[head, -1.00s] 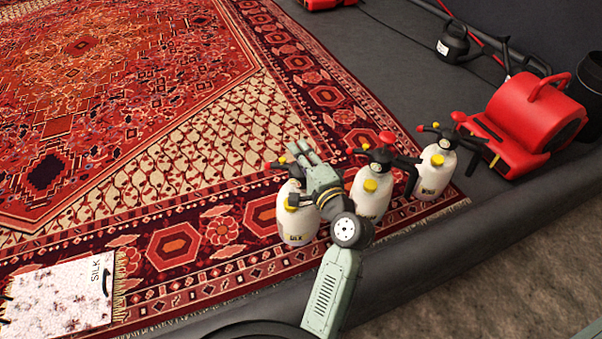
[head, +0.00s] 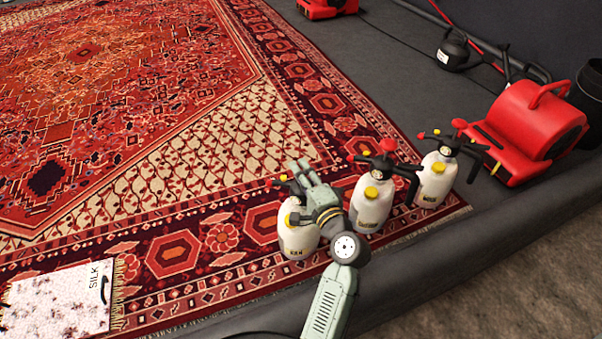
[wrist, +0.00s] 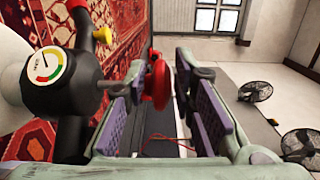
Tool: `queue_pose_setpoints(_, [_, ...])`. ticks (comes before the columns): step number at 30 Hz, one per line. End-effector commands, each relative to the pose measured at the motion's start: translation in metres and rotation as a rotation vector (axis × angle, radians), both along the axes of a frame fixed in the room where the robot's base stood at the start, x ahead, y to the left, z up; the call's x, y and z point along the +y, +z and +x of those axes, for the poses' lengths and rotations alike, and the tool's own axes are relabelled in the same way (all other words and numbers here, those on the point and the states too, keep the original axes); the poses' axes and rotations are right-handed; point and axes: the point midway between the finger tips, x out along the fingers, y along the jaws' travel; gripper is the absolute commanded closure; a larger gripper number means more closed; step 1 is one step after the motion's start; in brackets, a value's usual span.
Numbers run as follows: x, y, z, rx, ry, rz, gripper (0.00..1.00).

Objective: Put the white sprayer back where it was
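Three white sprayers with black tops stand in a row on the rug's near right border in the head view: a left one (head: 296,238), a middle one (head: 369,208) and a right one (head: 433,185). My gripper (head: 297,172) is over the left sprayer's right side, beside its top, and hides part of it. In the wrist view my gripper (wrist: 160,100) has its finger pads apart, with no sprayer held between them. A sprayer top with a dial gauge (wrist: 48,67) is close outside the left finger; I cannot tell which sprayer it is.
A patterned red rug (head: 120,110) fills the left. A stained white piece marked SILK (head: 60,300) lies on its near edge. A red blower (head: 530,128) stands right of the sprayers. A dark raised edge (head: 420,250) runs along the front. Fans (wrist: 255,91) stand on the far floor.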

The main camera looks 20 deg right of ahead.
Motion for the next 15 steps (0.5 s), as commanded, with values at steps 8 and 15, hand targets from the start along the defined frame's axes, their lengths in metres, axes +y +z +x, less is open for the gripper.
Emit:
queue_pose_setpoints(8, [0.0000, 0.0003, 0.0000, 0.000, 0.000, 0.000, 0.62])
queue_pose_setpoints(15, [-0.0002, 0.0046, -0.0001, 0.000, 0.000, 0.000, 0.62])
